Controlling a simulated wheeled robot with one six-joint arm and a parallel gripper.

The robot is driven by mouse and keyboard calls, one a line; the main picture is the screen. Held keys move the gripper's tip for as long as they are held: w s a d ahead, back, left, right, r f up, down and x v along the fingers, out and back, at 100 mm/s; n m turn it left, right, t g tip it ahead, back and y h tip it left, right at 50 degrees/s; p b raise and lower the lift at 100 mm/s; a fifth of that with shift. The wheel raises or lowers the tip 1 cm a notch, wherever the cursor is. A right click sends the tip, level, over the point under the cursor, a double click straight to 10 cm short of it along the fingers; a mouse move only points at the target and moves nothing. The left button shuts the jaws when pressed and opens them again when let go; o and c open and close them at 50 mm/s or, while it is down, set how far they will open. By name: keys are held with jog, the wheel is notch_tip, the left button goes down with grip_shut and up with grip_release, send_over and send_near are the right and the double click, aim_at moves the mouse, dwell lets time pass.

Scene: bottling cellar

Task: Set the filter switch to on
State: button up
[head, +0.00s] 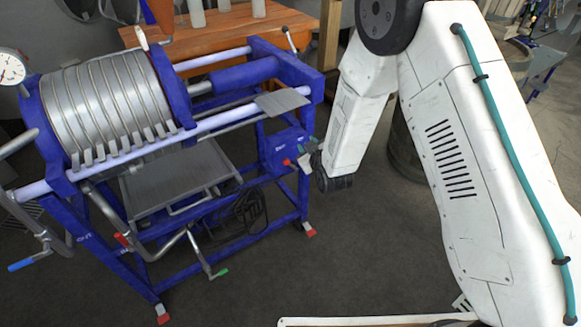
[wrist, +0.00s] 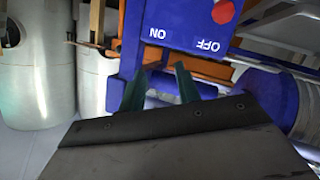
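The blue filter machine (head: 312,87) stands at the left in the head view. Its blue switch box (head: 283,150) is on the right end of the frame, with a small red part on it. In the wrist view the box (wrist: 180,25) shows upside-down white labels ON and OFF and a round red part (wrist: 223,12) beyond OFF. The switch's setting cannot be told. My gripper (head: 307,152) is close beside the box. In the wrist view its green fingers (wrist: 162,78) are apart, near the box's edge on the labelled side, with nothing seen held between them.
A tray (head: 180,178) and dark coiled hose (head: 240,212) lie under the filter. A wooden table (head: 225,25) stands behind it. The floor in front is clear.

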aim_at(290, 164)
jog(key=s+a+f+n+t+y, duration=0.25)
jog(key=s+f, duration=0.35)
jog(key=f, duration=0.5)
jog(key=x, duration=0.8)
jog(key=shift+s+t+h, duration=0.1)
jog(key=shift+t+h, duration=0.15)
grip_shut()
